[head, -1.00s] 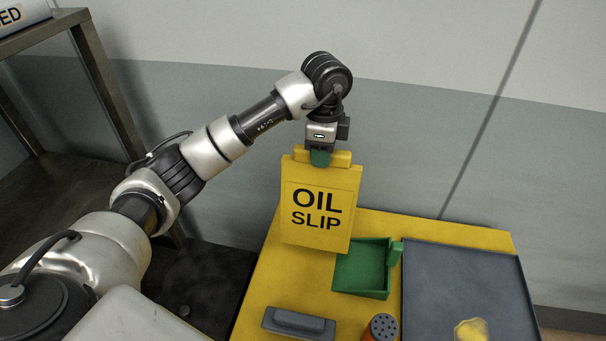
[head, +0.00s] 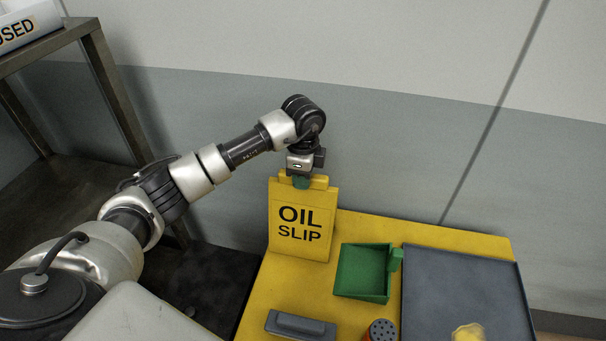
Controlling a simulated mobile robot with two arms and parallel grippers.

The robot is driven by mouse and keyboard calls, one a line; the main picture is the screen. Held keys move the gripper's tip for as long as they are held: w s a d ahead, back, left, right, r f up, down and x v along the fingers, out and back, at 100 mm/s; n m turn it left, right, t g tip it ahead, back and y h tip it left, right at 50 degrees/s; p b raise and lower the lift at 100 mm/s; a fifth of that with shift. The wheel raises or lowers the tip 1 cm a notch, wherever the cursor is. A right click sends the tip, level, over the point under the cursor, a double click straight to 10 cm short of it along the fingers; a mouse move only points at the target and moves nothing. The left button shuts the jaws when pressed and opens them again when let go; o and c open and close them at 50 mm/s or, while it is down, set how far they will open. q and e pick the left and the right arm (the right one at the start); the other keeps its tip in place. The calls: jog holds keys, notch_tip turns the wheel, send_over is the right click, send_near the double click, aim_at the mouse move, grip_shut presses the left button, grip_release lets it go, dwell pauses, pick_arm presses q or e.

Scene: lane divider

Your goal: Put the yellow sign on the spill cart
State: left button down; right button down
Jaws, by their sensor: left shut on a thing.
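The yellow sign (head: 301,246), marked "OIL SLIP", is upright at the far left part of the yellow spill cart (head: 370,227). My left gripper (head: 301,183) is shut on the top of the yellow sign. The sign's lower edge is at or just above the cart top; I cannot tell if it touches. My right gripper is not in view.
On the cart are a green dustpan (head: 362,273), a grey block-like tool (head: 300,325), an orange shaker with a dark lid (head: 381,331) and a dark grey tray (head: 462,290) with a yellow lump (head: 468,332). A metal shelf (head: 110,90) stands at the left. A wall is behind.

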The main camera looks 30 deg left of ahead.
pick_arm(q)
jog(key=shift+f, duration=0.15)
jog(key=c, duration=0.9)
grip_release()
jog(key=shift+r, duration=0.45)
notch_tip(320, 180, up, 12)
jog(key=shift+f+b, duration=0.25)
jog(key=shift+b, duration=0.9)
jog(key=shift+f, duration=0.1)
